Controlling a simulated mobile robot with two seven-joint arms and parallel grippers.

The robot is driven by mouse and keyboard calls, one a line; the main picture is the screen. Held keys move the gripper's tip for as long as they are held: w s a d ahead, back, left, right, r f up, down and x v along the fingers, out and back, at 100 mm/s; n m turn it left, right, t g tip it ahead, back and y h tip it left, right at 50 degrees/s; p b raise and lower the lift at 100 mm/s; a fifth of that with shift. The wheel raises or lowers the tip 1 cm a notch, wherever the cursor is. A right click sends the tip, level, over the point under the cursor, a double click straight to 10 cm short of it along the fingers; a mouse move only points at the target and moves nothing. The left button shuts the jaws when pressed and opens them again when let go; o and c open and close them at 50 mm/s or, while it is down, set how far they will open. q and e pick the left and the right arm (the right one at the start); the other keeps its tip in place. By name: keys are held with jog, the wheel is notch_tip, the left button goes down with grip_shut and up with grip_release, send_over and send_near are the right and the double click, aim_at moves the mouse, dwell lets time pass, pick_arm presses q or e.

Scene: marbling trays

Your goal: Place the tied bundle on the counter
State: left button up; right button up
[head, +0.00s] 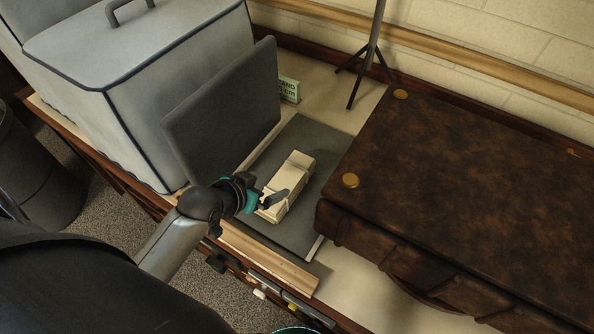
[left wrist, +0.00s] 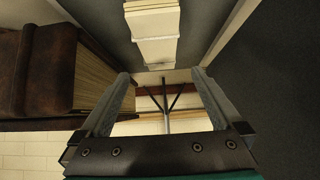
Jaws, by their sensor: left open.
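The tied bundle (head: 296,172) is a pale, cream block with a band around it. It lies on a dark grey flat panel (head: 310,138) on the beige counter (head: 345,278). My left gripper (head: 273,200) is open at the near end of the bundle, and its fingers overlap that end in the head view. In the left wrist view the bundle (left wrist: 152,22) shows beyond the open, empty-looking fingertips (left wrist: 161,75). Whether a finger touches it I cannot tell. My right gripper is not in view.
A grey upright panel (head: 225,105) stands left of the bundle, with a large grey covered box (head: 150,60) behind it. A big brown leather-like book (head: 450,170) fills the right. A black tripod stand (head: 369,60) and small green sign (head: 289,89) stand at the back.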

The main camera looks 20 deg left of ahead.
aim_at(285, 182)
pick_arm(q)
jog(key=shift+w+f, duration=0.25)
jog(key=shift+w, duration=0.05)
jog(key=b+x, duration=0.1)
jog(key=x, duration=0.2)
jog(key=shift+w+d+f, duration=0.1)
jog(key=shift+w+f, duration=0.05)
jog(key=shift+f, duration=0.3)
jog(key=b+x, duration=0.1)
jog(key=x, duration=0.2)
jog(key=shift+w+f, duration=0.25)
jog(key=shift+w, duration=0.05)
jog(key=shift+w+d+f+b, duration=0.1)
jog(key=shift+w+f+b, duration=0.3)
jog(key=shift+w, duration=0.1)
jog(key=x, duration=0.2)
jog(key=b+x, duration=0.1)
jog(key=shift+d+f, duration=0.15)
jog(key=shift+f, duration=0.35)
jog(key=shift+w+f+b, duration=0.4)
jog(key=shift+w+f, duration=0.05)
jog(key=shift+w, duration=0.1)
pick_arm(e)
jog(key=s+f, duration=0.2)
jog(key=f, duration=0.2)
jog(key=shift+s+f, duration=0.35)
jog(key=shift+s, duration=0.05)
